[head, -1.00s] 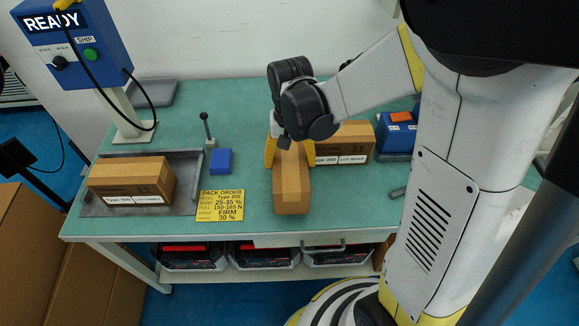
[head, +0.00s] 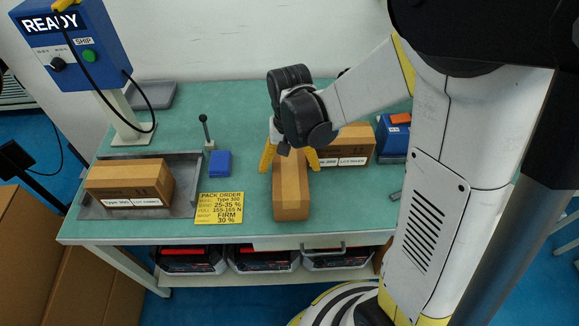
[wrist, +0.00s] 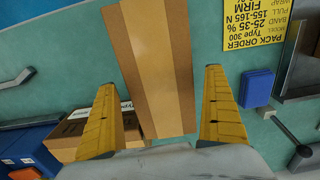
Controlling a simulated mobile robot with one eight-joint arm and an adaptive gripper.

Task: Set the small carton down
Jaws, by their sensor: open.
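The small carton (head: 291,198) is a narrow brown box with a lighter tape strip along its top. It rests on the green bench top near the front edge, its long side running front to back. My gripper (head: 290,165) is over the far end of the carton, with its yellow fingers spread to either side. In the wrist view the open fingers (wrist: 165,110) stand apart from the carton (wrist: 152,65), with gaps on both sides. The carton's far end is partly hidden by my gripper and wrist.
A Type 200 carton (head: 347,147) stands close behind on the right, near the right finger. Another carton (head: 130,184) sits in a grey tray (head: 187,205) at left. A yellow pack order card (head: 219,207), a blue block (head: 220,162) and a lever (head: 207,132) lie between.

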